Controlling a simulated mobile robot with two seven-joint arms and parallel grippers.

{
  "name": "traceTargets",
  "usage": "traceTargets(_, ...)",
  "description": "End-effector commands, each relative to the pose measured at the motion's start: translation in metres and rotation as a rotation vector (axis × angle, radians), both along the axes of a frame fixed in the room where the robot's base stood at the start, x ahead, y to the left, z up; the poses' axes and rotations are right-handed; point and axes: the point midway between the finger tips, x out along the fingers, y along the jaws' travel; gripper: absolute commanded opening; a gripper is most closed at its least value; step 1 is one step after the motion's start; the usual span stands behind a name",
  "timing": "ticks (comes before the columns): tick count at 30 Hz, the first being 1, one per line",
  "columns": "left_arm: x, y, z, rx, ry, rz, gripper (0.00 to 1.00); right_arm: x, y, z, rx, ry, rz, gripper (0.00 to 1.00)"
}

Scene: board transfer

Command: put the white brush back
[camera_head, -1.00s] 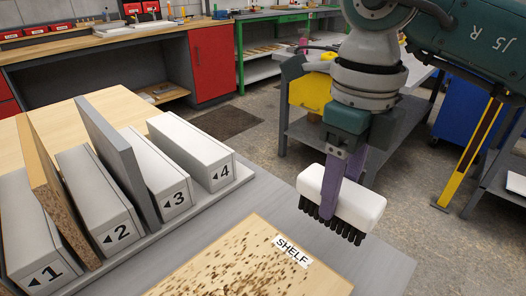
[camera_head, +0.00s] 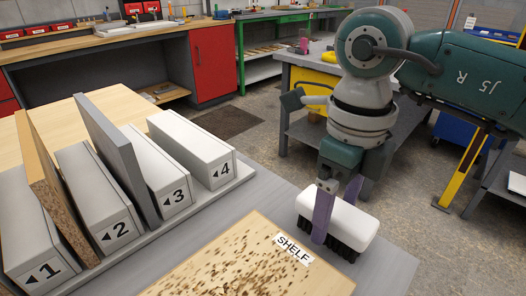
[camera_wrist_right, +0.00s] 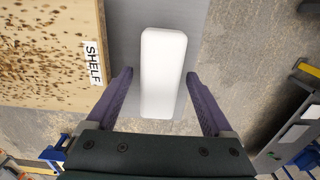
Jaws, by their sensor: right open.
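The white brush (camera_head: 347,223) has a white block body and dark bristles pointing down. It stands on the grey table (camera_head: 376,266) near the right edge, beside the speckled board. My right gripper (camera_head: 335,212) is at the brush with its purple fingers on either side of it. In the right wrist view the brush (camera_wrist_right: 163,72) lies between the two fingers of the right gripper (camera_wrist_right: 160,88), with a gap on both sides, so the gripper is open. My left gripper is not in view.
A speckled board labelled SHELF (camera_head: 240,262) lies left of the brush. Several numbered grey blocks (camera_head: 190,150) stand at the left, with a wooden board (camera_head: 50,180) and a grey board (camera_head: 118,150) upright between them. The table's right edge is close to the brush.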

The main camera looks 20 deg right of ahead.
Motion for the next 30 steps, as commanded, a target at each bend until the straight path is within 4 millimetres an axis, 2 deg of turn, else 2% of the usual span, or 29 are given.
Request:
traceTargets(5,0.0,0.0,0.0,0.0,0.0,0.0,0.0,0.0,0.0,0.0,0.0,0.0,0.0,0.86)
traceTargets(9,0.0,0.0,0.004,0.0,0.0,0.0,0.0,0.001,0.0,0.009,0.002,-0.004,0.001,0.86)
traceTargets(11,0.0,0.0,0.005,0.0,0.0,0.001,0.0,0.001,0.0,0.019,0.001,-0.004,0.001,0.86)
traceTargets(21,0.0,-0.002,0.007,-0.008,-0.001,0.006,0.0,0.002,0.0,0.094,0.0,-0.006,0.0,0.86)
traceTargets(25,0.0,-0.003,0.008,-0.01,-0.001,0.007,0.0,0.001,0.0,0.112,0.002,-0.004,0.0,0.86)
traceTargets(30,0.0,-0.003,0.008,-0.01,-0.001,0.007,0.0,0.0,0.0,0.123,0.001,-0.001,-0.001,0.86)
